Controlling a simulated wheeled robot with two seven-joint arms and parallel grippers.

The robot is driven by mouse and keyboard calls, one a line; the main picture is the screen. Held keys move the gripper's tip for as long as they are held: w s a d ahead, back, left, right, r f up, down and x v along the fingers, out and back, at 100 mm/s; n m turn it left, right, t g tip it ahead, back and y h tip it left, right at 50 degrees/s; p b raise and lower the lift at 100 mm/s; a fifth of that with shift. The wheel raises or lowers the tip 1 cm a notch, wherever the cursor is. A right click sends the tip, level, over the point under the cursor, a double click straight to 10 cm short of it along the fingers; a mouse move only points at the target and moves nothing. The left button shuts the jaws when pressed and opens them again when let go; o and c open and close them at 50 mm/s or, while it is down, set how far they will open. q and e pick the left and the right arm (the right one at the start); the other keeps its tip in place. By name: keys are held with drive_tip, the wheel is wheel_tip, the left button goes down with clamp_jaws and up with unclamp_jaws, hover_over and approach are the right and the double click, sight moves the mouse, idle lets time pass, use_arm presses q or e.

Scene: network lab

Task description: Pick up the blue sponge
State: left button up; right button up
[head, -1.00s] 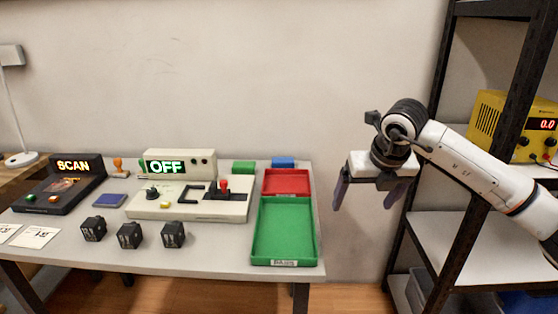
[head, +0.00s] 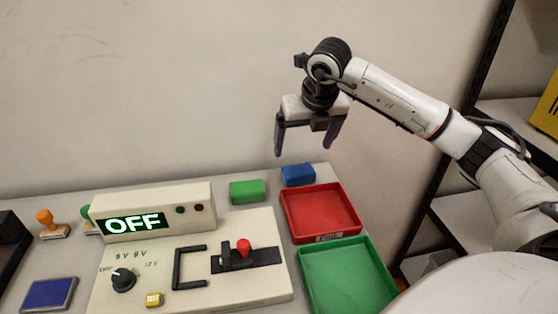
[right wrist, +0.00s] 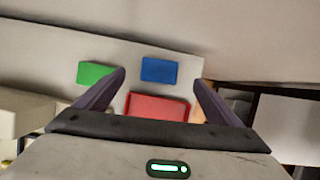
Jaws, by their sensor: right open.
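The blue sponge (head: 298,174) is a small block lying on the table near its back edge, behind the red tray. It also shows in the right wrist view (right wrist: 159,70), ahead of and between the open fingers. My right gripper (head: 306,150) is open and empty, pointing down above the sponge and apart from it. Its two dark fingers also show in the right wrist view (right wrist: 160,92). My left gripper is in neither view now.
A green sponge (head: 247,191) lies just left of the blue one. A red tray (head: 353,237) and a green tray (head: 314,302) stand in front. A cream switch panel (head: 200,285) with an OFF display box (head: 155,211) fills the left. A dark shelf post (head: 437,180) stands at right.

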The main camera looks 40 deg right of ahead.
sight(298, 168)
drive_tip(key=x, duration=0.4)
drive_tip(key=shift+s+f, duration=0.15)
drive_tip(key=shift+s, duration=0.2)
drive_tip(key=shift+x, duration=2.7)
drive_tip(key=shift+w, duration=0.15)
drive_tip(key=c, duration=1.1)
drive_tip(key=shift+r, duration=5.1)
drive_tip(key=shift+c, duration=0.2)
